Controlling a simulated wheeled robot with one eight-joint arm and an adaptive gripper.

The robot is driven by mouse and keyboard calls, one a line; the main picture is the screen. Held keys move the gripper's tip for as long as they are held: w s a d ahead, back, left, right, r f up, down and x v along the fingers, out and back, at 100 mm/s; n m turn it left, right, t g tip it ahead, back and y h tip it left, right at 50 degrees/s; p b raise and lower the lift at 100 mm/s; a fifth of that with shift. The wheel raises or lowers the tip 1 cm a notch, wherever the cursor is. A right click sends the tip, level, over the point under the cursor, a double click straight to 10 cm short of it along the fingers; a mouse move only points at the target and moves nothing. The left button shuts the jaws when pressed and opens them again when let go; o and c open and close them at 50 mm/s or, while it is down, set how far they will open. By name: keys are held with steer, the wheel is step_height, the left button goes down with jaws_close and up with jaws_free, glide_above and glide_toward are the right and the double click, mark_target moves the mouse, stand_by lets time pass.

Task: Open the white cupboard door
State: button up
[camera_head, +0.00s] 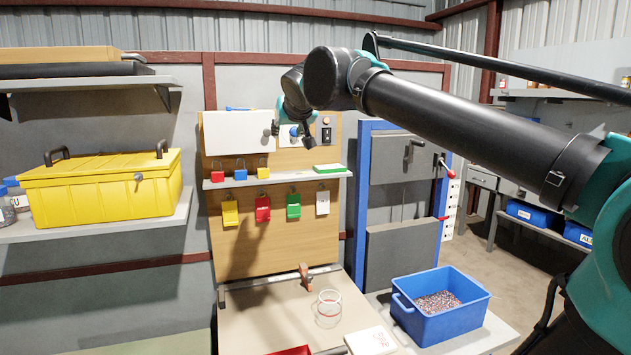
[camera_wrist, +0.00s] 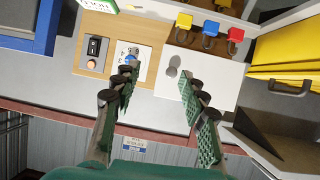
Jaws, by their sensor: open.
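The white cupboard door (camera_head: 238,132) is shut on the upper left of the wooden board (camera_head: 262,245). It has a small round grey knob near its right edge. In the wrist view, which is turned over, the door (camera_wrist: 222,84) lies right of centre with its knob (camera_wrist: 172,68) showing beyond and between the fingers. My gripper (camera_wrist: 158,88) is open and empty, its textured green fingers spread apart. In the head view my gripper (camera_head: 305,138) hangs right of the door, in front of a dial panel. I cannot tell how far it is from the board.
A switch box (camera_head: 326,131) is right of the dial. Below runs a shelf (camera_head: 280,178) with red, blue and yellow padlocks and a green-and-white box. A yellow toolbox (camera_head: 105,190) stands left. A blue bin (camera_head: 440,305) and glass jar (camera_head: 328,305) are lower down.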

steer(key=d+f+m+g+h, duration=0.1)
steer(key=d+f, duration=0.6)
steer(key=f, duration=0.6)
steer(key=shift+w+f+g+h, duration=0.3)
steer(key=shift+g+h, duration=0.1)
